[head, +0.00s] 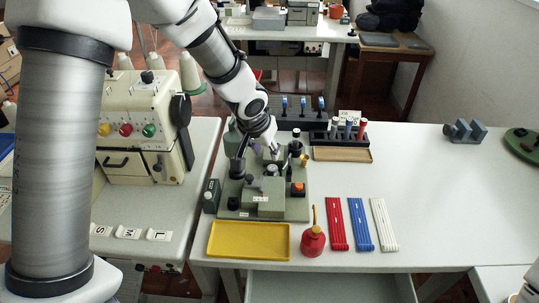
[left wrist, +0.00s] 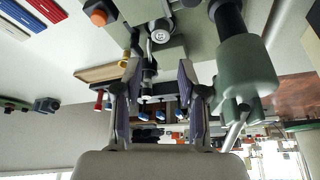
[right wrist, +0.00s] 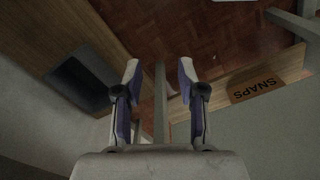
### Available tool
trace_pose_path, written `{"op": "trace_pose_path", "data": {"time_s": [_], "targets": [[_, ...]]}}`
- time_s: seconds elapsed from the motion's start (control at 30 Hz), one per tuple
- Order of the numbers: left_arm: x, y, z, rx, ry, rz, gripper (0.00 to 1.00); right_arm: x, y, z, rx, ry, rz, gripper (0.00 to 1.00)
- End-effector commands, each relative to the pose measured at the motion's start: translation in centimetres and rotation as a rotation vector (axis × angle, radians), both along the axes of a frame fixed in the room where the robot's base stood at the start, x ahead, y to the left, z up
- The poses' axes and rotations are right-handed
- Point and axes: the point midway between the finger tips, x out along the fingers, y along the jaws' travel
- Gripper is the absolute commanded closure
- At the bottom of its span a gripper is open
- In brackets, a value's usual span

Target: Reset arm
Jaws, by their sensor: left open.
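My left gripper (head: 257,150) is over the green buttonhole device (head: 290,208) on the white table, its fingers partly hidden by the arm and the device's upright parts. In the left wrist view the left gripper (left wrist: 158,78) is open, with its fingers apart on both sides of a dark post with a metal part (left wrist: 148,75). Whether the fingers touch the post I cannot tell. My right gripper (right wrist: 159,68) is open and empty in the right wrist view, above the floor and away from the device.
A yellow tray (head: 249,258), a red oil can (head: 313,241) and red, blue and white strips lie in front. A rack of bobbins (head: 346,134) and a wooden tray (head: 342,155) stand behind. A sewing machine (head: 137,124) is at left.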

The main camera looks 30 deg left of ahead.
Motion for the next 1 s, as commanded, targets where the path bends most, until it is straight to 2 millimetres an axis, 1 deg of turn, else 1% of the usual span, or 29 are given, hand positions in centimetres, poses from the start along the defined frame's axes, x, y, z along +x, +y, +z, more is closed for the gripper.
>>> {"op": "trace_pose_path", "data": {"time_s": [0.03,0.13,0.67,0.77,0.8,1.0], "targets": [[-0.3,0.0,1.0,0.000,-0.001,0.001,0.60,0.0,0.0,0.4,0.000,0.000,0.000,0.60],[-0.7,0.0,1.7,0.000,0.000,0.001,0.60,0.0,0.0,0.5,0.000,0.000,0.000,0.60],[-0.8,0.0,1.9,0.000,0.001,0.000,0.60,0.0,0.0,0.5,0.000,0.000,0.000,0.60],[-0.8,0.0,3.3,0.000,0.000,0.000,0.60,0.0,0.0,1.9,0.000,0.001,0.000,0.60],[-0.8,0.0,4.3,0.000,0.000,0.000,0.60,0.0,0.0,2.9,0.000,0.000,0.000,0.60],[-0.8,0.0,8.2,0.000,0.001,0.000,0.60,0.0,0.0,6.9,0.000,0.000,0.000,0.60]]}}
